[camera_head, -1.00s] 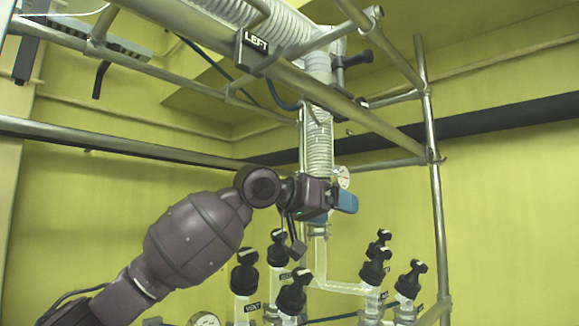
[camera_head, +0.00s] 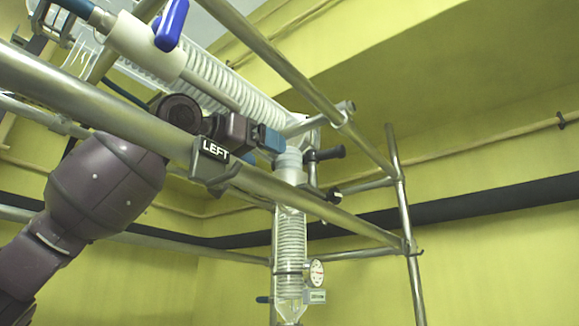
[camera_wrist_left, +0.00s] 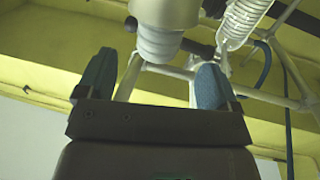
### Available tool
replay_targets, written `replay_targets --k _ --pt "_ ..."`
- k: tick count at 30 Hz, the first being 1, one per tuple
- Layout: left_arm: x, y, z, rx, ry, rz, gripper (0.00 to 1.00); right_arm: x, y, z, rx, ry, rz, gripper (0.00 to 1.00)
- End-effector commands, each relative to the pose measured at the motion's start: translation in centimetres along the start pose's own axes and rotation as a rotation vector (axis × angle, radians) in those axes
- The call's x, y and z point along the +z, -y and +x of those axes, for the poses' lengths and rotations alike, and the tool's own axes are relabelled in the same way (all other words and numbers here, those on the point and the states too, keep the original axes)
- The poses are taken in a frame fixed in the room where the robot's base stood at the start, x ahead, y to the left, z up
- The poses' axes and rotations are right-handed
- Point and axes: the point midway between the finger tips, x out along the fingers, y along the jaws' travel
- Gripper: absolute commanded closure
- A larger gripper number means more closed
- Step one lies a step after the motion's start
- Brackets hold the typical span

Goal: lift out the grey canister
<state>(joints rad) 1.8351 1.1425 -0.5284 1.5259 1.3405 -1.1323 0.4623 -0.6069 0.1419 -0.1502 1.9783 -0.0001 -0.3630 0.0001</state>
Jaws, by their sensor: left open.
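A pale grey ribbed cylinder (camera_head: 290,167), which looks like the grey canister, stands upright at the top of the vertical glass column (camera_head: 290,240). In the left wrist view a grey stepped, ribbed body (camera_wrist_left: 160,38), probably the same canister, is just beyond the fingertips and roughly between them. My left gripper (camera_head: 270,139) has blue fingers and is just up and left of the cylinder in the head view. In the left wrist view its two fingers (camera_wrist_left: 154,76) are spread with nothing between them. My right gripper is not in view.
A black-handled valve (camera_head: 325,154) is right of the cylinder. A slanted coiled condenser (camera_head: 215,80) runs above. A gauge (camera_head: 316,272) hangs lower.

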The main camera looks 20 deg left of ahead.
Motion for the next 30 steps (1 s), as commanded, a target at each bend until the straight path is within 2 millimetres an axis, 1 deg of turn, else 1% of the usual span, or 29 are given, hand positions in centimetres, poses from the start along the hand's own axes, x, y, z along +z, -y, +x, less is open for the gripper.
replay_targets --k 1,3,8,14,18,22,28,29,30 --pt "-0.2 0.0 0.8 0.001 0.001 -0.002 0.14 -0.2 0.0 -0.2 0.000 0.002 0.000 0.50" --pt "-0.2 0.0 1.8 0.000 0.001 -0.001 0.14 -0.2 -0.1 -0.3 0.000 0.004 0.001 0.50" --pt "-0.3 0.0 2.9 0.000 -0.001 -0.001 0.14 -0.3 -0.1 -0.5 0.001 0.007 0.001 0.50" --pt "-1.0 0.0 5.5 0.001 0.001 -0.001 0.14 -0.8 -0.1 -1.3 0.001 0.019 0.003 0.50" --pt "-0.9 0.0 7.0 0.001 0.001 -0.001 0.14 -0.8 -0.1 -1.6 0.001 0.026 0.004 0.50" --pt "-0.8 0.0 7.7 0.000 -0.001 -0.001 0.14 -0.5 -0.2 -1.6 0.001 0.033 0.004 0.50" --pt "-0.7 0.0 7.7 0.000 -0.001 0.000 0.14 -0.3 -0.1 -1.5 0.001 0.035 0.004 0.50" --pt "-0.7 0.0 7.7 0.000 -0.001 0.000 0.15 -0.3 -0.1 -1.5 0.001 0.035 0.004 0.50" --pt "-0.7 0.0 7.7 0.000 -0.001 0.000 0.21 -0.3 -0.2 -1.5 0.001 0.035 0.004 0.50"
